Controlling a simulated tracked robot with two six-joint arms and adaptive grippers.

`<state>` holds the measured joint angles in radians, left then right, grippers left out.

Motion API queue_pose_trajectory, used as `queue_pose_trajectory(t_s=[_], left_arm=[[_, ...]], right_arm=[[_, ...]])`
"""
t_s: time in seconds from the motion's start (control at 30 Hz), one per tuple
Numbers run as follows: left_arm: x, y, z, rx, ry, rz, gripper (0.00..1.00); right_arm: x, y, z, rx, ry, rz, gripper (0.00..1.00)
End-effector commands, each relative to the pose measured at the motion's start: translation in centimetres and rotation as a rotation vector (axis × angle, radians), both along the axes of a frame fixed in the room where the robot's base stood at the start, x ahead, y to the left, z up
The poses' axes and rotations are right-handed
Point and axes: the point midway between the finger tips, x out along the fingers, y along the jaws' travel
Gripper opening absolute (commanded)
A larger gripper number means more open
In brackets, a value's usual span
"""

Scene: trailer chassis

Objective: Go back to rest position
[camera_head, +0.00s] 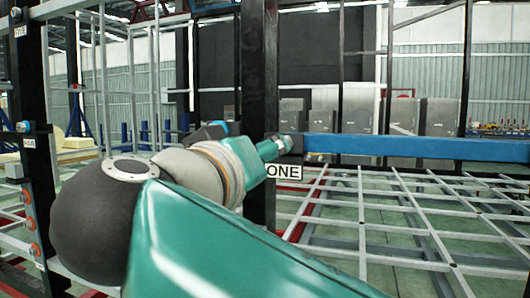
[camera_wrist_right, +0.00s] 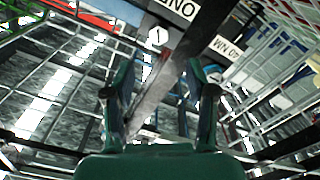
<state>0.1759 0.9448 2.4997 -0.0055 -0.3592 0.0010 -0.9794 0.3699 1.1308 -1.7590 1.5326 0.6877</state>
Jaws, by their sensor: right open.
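My right arm crosses the lower middle of the head view, with its teal and grey wrist end in front of a black upright post (camera_head: 258,60) near the label ONE (camera_head: 285,172). In the right wrist view my right gripper (camera_wrist_right: 158,85) has its two teal fingers spread apart. Nothing is held between them. The label ONE also shows upside down in the right wrist view (camera_wrist_right: 178,9), beyond the fingertips. The fingers cannot be made out clearly in the head view. My left gripper is not in view.
A blue beam (camera_head: 415,147) runs right from the post. A light metal grid (camera_head: 410,205) lies low at the right. Another black post with bolts (camera_head: 35,150) stands at the left edge. A second label (camera_wrist_right: 227,47) shows in the right wrist view.

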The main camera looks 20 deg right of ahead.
Motion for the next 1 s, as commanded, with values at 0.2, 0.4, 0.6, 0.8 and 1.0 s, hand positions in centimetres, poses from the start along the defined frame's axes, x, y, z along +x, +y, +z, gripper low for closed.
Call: queue_pose_trajectory(t_s=[0.2,0.4,0.6,0.8,1.0], left_arm=[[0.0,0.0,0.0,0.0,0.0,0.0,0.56],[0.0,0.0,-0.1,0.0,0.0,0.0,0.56],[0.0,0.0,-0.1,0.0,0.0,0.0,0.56],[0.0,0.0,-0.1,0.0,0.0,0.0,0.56],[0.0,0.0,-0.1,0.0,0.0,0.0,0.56]], right_arm=[[-1.1,0.7,0.0,0.001,-0.001,0.0,0.56],[-1.1,0.7,0.0,0.001,-0.001,0.0,0.56],[-0.2,1.2,-1.1,-0.019,0.031,0.015,0.56],[4.6,3.8,-8.1,-0.11,0.212,0.12,0.56],[9.9,6.2,-21.8,-0.173,0.525,0.295,0.56]])
